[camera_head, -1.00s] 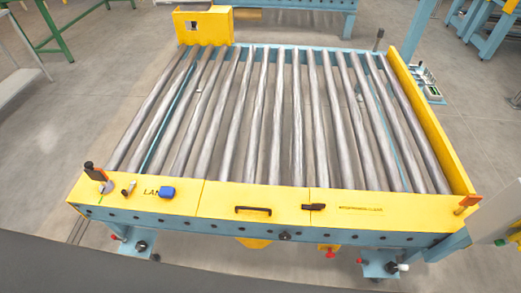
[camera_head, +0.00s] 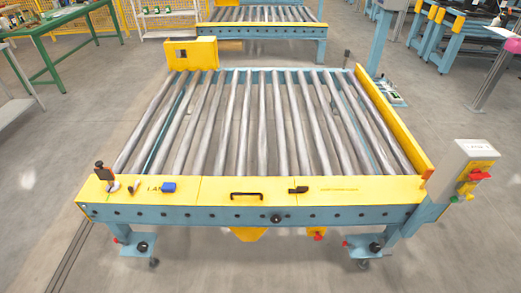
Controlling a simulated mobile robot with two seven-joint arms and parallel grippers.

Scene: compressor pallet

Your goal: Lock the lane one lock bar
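The lane is a roller conveyor (camera_head: 240,125) with a yellow front plate (camera_head: 225,183) over a blue frame. On the plate's left end stands a dark-topped upright lever (camera_head: 102,172). I cannot tell which part is the lock bar. Neither of my grippers is in view.
A white control box (camera_head: 470,160) with red and green buttons stands at the right, close to the conveyor's corner. A yellow side rail (camera_head: 390,115) runs along the right. A green table (camera_head: 60,25) and another roller conveyor (camera_head: 262,30) are behind. The floor in front is clear.

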